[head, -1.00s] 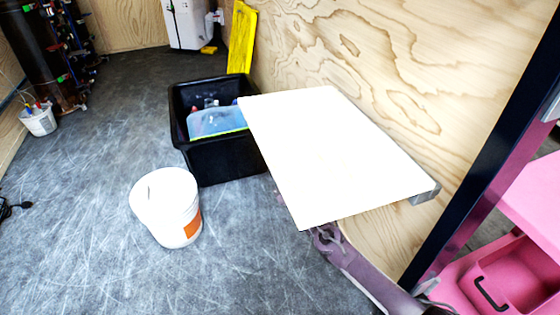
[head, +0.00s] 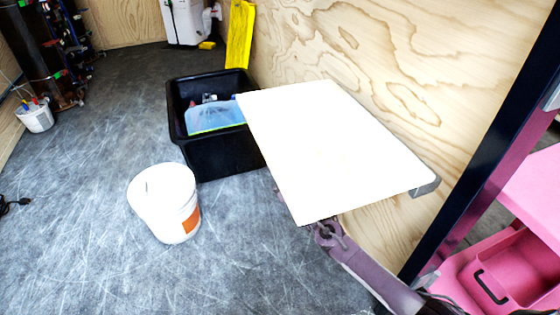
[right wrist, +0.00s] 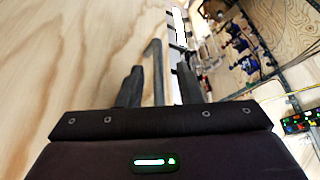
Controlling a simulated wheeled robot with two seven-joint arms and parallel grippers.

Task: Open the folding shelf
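The folding shelf (head: 330,150) is a white board against the plywood wall. In the head view it stands out from the wall and looks about level. A grey metal bracket (head: 426,187) shows at its near wall-side corner. My right arm reaches in from the lower right, and its gripper is hidden under the board's near edge. In the right wrist view my right gripper (right wrist: 158,88) has its two dark fingers apart. A thin grey bent bar (right wrist: 154,75) stands between them, with gaps visible on both sides. A bright white strip, possibly the shelf's edge, lies beyond. My left gripper is out of view.
A black bin (head: 220,155) stands beside the shelf's far-left edge, with a white bucket (head: 165,204) in front. A dark post (head: 490,140) and pink drawers (head: 510,275) are at the right. The grey floor (head: 90,230) at left is mostly clear.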

